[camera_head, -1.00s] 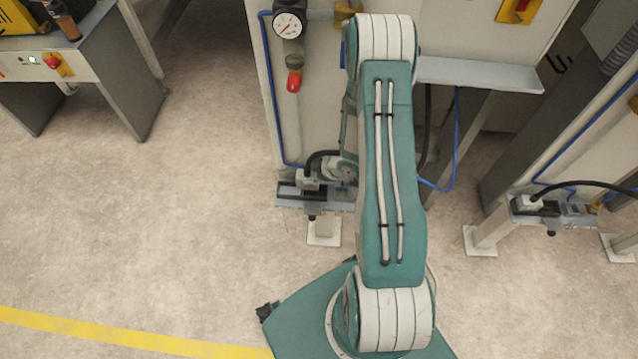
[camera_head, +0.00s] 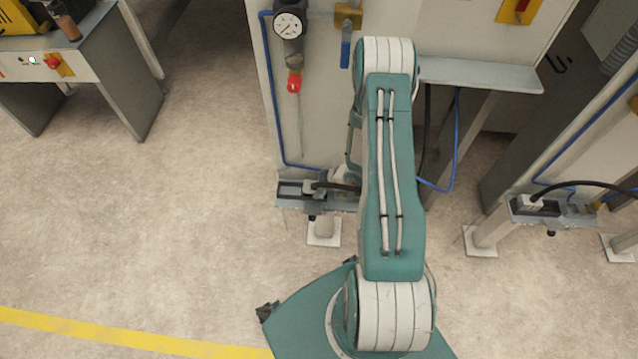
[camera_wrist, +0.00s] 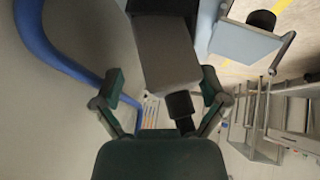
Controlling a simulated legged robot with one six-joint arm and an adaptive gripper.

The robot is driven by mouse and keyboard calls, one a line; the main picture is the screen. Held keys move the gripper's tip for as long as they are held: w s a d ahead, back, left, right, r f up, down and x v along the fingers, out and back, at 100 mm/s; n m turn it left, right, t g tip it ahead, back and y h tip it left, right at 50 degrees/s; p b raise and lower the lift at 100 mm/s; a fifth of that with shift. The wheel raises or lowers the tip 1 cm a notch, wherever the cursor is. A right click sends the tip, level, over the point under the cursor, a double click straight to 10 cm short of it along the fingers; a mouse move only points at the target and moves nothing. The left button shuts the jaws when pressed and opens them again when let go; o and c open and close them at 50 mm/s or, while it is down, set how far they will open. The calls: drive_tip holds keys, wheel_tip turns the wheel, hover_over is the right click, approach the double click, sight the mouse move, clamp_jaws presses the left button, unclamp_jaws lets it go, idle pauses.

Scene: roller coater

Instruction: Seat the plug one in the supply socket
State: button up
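The plug (camera_head: 315,188) is a small pale block with a black cable, on or just over the low grey bracket (camera_head: 335,204) on the machine front. A dark open recess, perhaps the supply socket (camera_head: 289,189), lies just left of it. In the wrist view the grey plug (camera_wrist: 165,50) points away from me, its dark cable end toward my palm. My gripper (camera_wrist: 163,86) has its two fingers spread either side of the plug, with a visible gap at the left finger. The right finger looks close to it; contact cannot be told. In the head view my arm mostly hides the gripper.
A blue hose (camera_head: 268,90) runs down the panel and curves close on the left of the wrist view (camera_wrist: 55,55). A gauge (camera_head: 289,25) and a blue-handled valve (camera_head: 346,50) are above. A similar bracket with a plug (camera_head: 530,203) stands right. The floor left is clear.

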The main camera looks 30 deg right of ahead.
drive_tip(key=shift+r, duration=0.1)
drive_tip(key=v, duration=1.2)
